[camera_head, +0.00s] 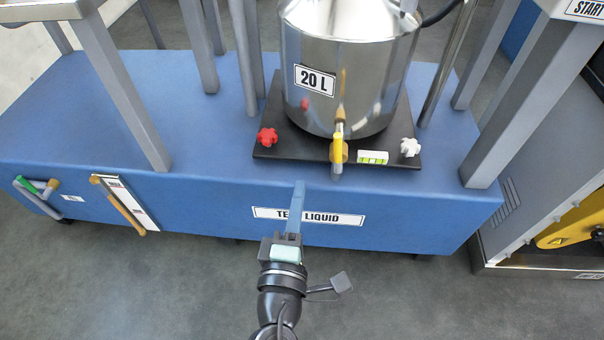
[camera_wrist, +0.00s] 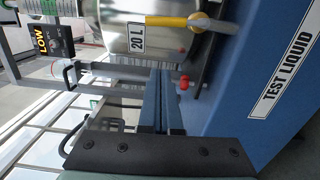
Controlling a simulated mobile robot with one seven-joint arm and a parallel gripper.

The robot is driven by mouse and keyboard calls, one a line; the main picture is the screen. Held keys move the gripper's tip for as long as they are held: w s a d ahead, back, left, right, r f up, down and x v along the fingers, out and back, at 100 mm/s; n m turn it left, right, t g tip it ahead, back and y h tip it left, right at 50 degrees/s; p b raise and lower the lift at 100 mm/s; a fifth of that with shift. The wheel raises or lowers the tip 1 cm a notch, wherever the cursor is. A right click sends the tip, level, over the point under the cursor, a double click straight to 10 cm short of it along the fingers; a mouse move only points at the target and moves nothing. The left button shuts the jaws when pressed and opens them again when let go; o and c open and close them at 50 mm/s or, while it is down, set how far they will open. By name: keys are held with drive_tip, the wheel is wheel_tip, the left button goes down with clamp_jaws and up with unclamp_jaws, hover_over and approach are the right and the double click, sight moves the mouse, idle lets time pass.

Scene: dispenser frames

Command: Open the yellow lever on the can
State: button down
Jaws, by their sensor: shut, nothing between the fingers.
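The can is a shiny metal vessel (camera_head: 350,75) labelled "20 L", standing on a black plate (camera_head: 300,148). Its yellow lever (camera_head: 338,150) sits on the tap at the lower front and points downward. In the wrist view the can (camera_wrist: 185,45) is turned sideways, and the yellow lever (camera_wrist: 168,21) shows near the top. My gripper (camera_head: 299,184) is shut and empty, in front of the blue bench, left of the lever and apart from it. The shut blue fingers also show in the wrist view (camera_wrist: 160,72), with the lever beyond their tips.
A red knob (camera_head: 267,136) and a white knob (camera_head: 410,147) flank the lever on the plate, with a green level (camera_head: 373,157) nearby. Grey posts (camera_head: 122,85) rise from the blue bench (camera_head: 215,130) on both sides. The floor in front is clear.

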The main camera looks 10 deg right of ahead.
drive_tip(key=shift+v, duration=0.9)
drive_tip(key=w+r+m+t+p, duration=0.25)
drive_tip(key=r+m, duration=0.25)
drive_tip(key=r, duration=0.9)
drive_tip(key=w+r+m+t+p, duration=0.1)
drive_tip(key=w+r+m+t, duration=0.3)
drive_tip(key=r, duration=1.1)
drive_tip(key=s+a+r+m+t+y+p, duration=0.15)
drive_tip(key=s+r, duration=0.25)
drive_tip(key=r, duration=0.6)
drive_tip(key=s+a+r+m+t+y+p, duration=0.1)
drive_tip(key=s+a+r+m+y+p, duration=0.15)
drive_tip(key=r, duration=0.65)
drive_tip(key=s+a+r+m+t+y+p, duration=0.1)
drive_tip(key=s+a+r+t+y, duration=0.3)
drive_tip(key=r, duration=0.6)
wheel_tip(320, 180, up, 35)
drive_tip(key=d+g+h+p, duration=0.1)
drive_tip(key=g+p, duration=0.1)
drive_tip(key=p, duration=3.4)
drive_tip(key=shift+s+d+h, duration=0.15)
drive_tip(key=shift+d+h, duration=0.15)
drive_tip(key=shift+d, duration=0.05)
